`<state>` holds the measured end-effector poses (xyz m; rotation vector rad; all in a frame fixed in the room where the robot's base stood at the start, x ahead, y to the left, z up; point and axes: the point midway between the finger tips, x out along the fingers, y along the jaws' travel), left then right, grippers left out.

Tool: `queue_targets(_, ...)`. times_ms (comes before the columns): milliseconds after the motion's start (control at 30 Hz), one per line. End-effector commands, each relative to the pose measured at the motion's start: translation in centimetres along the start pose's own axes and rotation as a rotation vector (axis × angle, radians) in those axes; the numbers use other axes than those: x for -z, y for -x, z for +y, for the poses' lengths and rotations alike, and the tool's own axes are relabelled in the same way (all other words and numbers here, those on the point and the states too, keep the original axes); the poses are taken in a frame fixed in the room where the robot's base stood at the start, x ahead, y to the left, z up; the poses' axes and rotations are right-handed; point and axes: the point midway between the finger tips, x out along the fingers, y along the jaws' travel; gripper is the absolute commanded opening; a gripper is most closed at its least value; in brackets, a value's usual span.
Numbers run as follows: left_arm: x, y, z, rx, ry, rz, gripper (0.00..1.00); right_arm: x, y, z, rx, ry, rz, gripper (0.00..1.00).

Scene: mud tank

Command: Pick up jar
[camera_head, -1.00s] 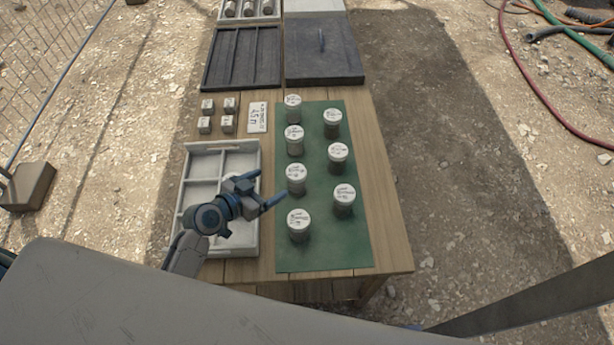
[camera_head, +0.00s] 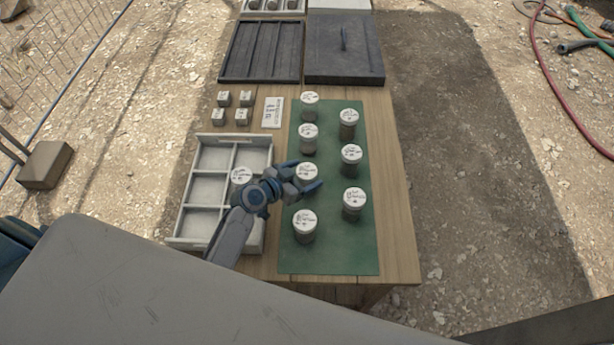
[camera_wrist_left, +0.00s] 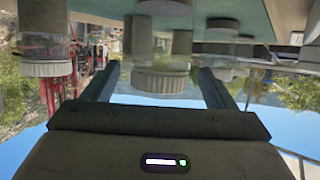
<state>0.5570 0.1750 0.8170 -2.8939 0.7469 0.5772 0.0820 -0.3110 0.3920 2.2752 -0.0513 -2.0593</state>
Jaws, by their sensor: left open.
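White-lidded jars with handwritten labels stand upright on a green mat (camera_head: 330,255) in two columns. My left gripper (camera_head: 307,178) is open, its fingers at the third jar from the back in the left column (camera_head: 306,171). In the left wrist view, where the scene appears upside down, a jar (camera_wrist_left: 160,80) shows between the two open fingers (camera_wrist_left: 160,88), with gaps on both sides. Whether the fingers fully reach around it is hard to tell. My right gripper is not in view.
Neighbouring jars (camera_head: 305,225) (camera_head: 308,138) (camera_head: 351,158) stand close around the gripper. Small blocks (camera_head: 241,117) and a white label card (camera_head: 272,112) lie behind the tray. Dark trays (camera_head: 262,50) (camera_head: 345,50) sit at the back. The table's right strip (camera_head: 395,200) is clear.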

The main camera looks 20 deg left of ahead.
Motion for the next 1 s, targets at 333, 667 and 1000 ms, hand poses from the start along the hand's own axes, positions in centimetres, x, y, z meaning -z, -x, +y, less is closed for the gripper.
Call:
queue_targets(333,0.3,-3.4,0.0,0.0,0.0,0.0,0.79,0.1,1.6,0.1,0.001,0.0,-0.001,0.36)
queue_targets(667,0.3,-3.4,0.0,0.0,0.0,0.0,0.55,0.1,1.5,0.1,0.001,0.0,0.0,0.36)
queue_targets(1000,0.4,-3.4,0.0,0.0,0.0,0.002,0.2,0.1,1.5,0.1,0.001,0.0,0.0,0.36)
